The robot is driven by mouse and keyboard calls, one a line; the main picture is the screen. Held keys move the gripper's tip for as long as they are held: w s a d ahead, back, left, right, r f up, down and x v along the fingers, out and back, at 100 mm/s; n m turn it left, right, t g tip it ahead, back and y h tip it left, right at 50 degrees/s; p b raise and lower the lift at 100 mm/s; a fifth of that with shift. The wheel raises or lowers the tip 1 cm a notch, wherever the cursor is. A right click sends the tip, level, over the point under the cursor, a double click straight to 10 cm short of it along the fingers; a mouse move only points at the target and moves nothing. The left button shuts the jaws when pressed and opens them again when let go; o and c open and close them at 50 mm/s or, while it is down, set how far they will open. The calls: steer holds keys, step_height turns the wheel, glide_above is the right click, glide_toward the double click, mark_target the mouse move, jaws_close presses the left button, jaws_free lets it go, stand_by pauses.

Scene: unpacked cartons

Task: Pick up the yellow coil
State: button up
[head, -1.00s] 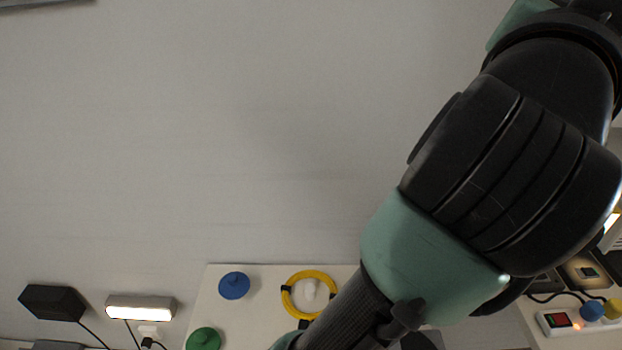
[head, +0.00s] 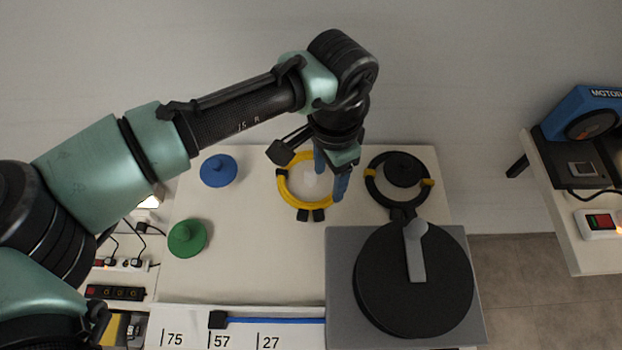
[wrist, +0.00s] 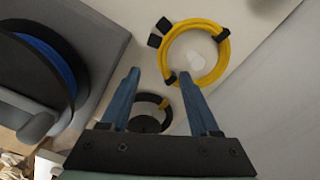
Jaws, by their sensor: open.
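The yellow coil (head: 284,195) is a ring with black ties and two black plugs, lying flat on the white tabletop around a small pale peg. My gripper (head: 329,186) points down over the coil's right side, with its two blue fingers apart and nothing between them. The fingers hide part of the coil's right edge. In the wrist view the yellow coil (wrist: 226,50) lies beyond the fingertips, up and to the right, and my gripper (wrist: 160,75) is open. The gap between the fingertips and the coil cannot be judged exactly.
A black coil with yellow ties (head: 372,192) lies just right of the yellow one. A blue knob (head: 218,170) and a green knob (head: 187,239) stand left. A large black reel (head: 385,290) on a grey base fills the front right.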

mark_target(325, 201)
step_height(325, 201, down, 8)
steer(key=shift+w+a+f+b, duration=0.1)
steer(key=shift+a+f+b, duration=0.1)
steer(key=shift+b, duration=0.35)
jaws_close()
